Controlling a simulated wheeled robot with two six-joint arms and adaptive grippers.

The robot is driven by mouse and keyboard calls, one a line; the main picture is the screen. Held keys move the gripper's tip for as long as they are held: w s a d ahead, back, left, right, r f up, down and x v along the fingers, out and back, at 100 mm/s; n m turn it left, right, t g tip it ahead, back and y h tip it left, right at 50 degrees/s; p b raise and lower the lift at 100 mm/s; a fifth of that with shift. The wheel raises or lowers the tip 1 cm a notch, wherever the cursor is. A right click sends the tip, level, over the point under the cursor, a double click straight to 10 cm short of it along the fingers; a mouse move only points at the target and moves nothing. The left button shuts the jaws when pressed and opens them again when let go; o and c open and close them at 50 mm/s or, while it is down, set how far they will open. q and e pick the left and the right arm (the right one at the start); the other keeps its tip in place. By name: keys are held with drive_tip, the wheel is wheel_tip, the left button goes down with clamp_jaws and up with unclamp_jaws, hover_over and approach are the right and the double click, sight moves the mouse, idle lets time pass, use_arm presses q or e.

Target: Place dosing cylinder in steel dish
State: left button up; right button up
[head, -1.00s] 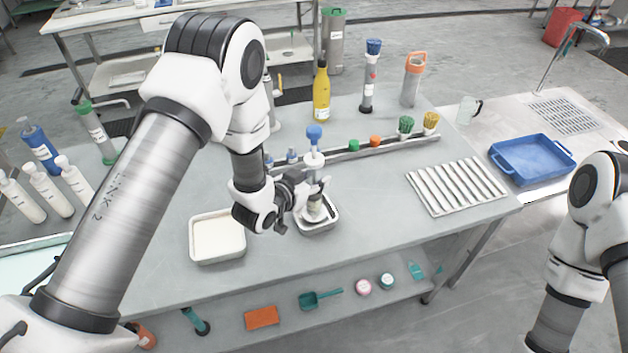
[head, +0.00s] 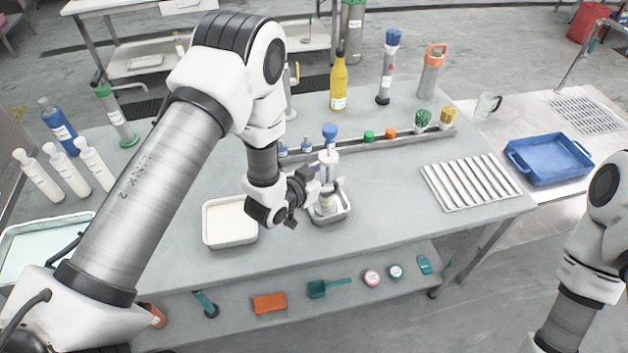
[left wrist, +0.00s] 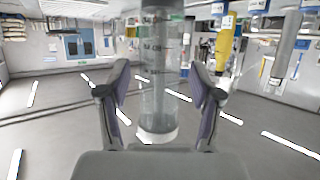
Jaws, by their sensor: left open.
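The dosing cylinder (head: 329,158), with a blue top and a pale clear body, stands upright in the small steel dish (head: 334,219) near the middle of the table in the head view. My left gripper (head: 324,188) is at the cylinder's lower part, just above the dish. In the left wrist view the clear, marked cylinder (left wrist: 158,85) is between my two spread fingers, with a gap on each side. The gripper is open. The cylinder's foot is partly hidden by the gripper. My right arm shows at the right edge, but its gripper is out of frame.
A larger pale tray (head: 230,222) is close left of the dish. A rack (head: 375,145) with several brushes and stoppers is behind. A ribbed tray (head: 471,182) and a blue tray (head: 548,160) lie to the right. The table between the dish and ribbed tray is clear.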

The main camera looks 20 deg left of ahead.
use_arm(q)
drive_tip(key=b+v, duration=0.3)
drive_tip(key=v, duration=0.8)
